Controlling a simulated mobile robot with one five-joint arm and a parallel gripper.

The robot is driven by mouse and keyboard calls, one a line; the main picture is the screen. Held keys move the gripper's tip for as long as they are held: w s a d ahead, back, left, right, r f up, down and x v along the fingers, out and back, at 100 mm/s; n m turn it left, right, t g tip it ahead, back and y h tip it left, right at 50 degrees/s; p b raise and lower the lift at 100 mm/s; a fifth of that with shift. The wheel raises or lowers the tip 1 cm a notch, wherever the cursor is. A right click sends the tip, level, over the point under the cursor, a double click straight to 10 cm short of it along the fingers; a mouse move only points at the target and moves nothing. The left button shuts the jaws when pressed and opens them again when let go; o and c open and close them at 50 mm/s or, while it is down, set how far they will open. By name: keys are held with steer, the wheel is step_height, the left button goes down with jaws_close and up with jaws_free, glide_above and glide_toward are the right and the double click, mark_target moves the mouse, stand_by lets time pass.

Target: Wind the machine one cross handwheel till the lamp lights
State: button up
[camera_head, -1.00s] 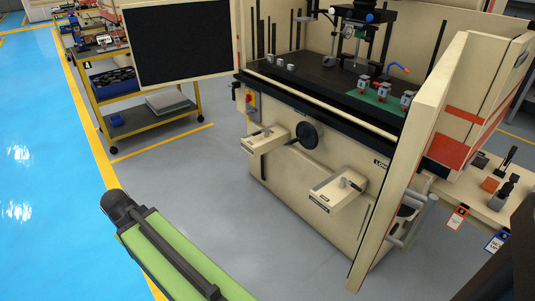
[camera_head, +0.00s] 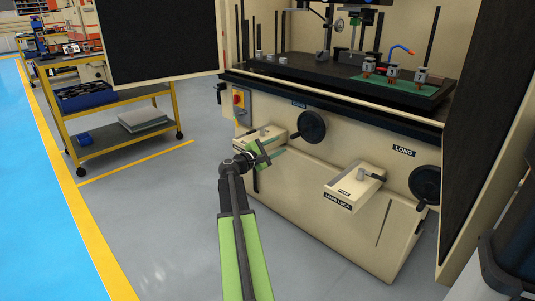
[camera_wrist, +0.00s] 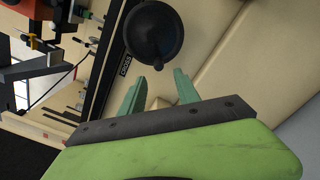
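The cross handwheel (camera_head: 312,127) is a dark round wheel on the front of the cream machine, beside a small blue label. In the wrist view the cross handwheel (camera_wrist: 153,35) sits just beyond the fingertips, next to a CROSS label (camera_wrist: 125,65). My gripper (camera_head: 281,153) is below and left of the wheel in the head view. In the wrist view my gripper (camera_wrist: 159,76) has its two teal fingers spread, with nothing between them and apart from the wheel. I cannot make out a lit lamp.
A lock box (camera_head: 262,137) juts out behind my gripper, partly hidden. The LONG LOCK box (camera_head: 352,184) juts out to the right, near the LONG handwheel (camera_head: 425,185). A yellow cart (camera_head: 120,115) stands left. An open cream door (camera_head: 490,130) bounds the right. Grey floor is clear in front.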

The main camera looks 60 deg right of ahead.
mark_target(291, 138)
steer(key=shift+w+x, duration=0.1)
steer(key=shift+x, duration=2.15)
steer(key=shift+w+x, duration=0.15)
steer(key=shift+x, duration=2.1)
steer(key=shift+d, duration=0.25)
jaws_close()
